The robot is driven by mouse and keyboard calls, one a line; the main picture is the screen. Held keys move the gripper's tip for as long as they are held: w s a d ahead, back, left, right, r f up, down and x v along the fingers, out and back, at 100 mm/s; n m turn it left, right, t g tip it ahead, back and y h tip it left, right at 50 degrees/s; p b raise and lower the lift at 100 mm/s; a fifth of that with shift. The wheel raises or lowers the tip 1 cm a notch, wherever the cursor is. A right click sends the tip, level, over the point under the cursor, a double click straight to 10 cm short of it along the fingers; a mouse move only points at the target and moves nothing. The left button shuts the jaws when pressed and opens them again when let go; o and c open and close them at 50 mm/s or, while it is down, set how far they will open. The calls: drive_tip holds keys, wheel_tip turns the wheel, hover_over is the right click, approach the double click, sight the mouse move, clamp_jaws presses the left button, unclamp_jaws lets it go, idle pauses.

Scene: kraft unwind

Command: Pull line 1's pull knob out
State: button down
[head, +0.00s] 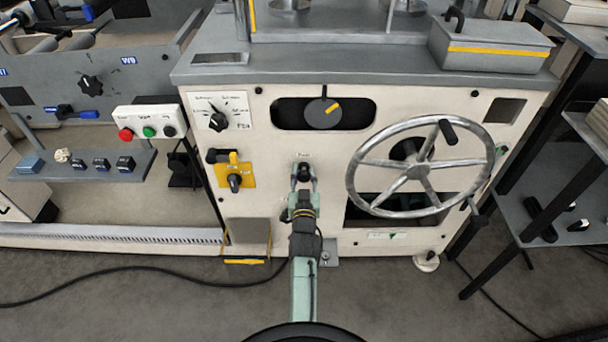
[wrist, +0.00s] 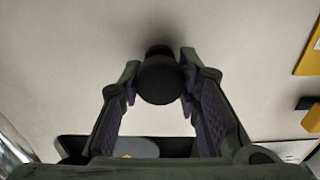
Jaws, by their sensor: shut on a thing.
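The pull knob (head: 304,170) is a small black round knob on the cream front panel of the machine, under a small label, left of the handwheel. My gripper (head: 303,180) reaches it from the front, with one finger on each side. In the wrist view the black knob (wrist: 160,80) sits between the two fingertips, and my gripper (wrist: 159,88) is shut on it. A narrower dark part shows behind the knob, against the panel. How far the knob stands out is hard to tell.
A large metal handwheel (head: 420,168) stands out just to the right. A yellow plate with a black switch (head: 234,181) is to the left. A dial in a dark slot (head: 323,113) lies above. A black cable (head: 130,272) runs over the floor.

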sight(304, 178)
idle(0.3)
drive_tip(key=s+b, duration=0.1)
drive_tip(key=s, duration=0.2)
drive_tip(key=shift+s+f+b, duration=0.1)
drive_tip(key=shift+s+b, duration=0.05)
drive_tip(key=shift+b, duration=0.25)
drive_tip(key=c, duration=1.2)
unclamp_jaws()
wheel_tip(304, 178, up, 10)
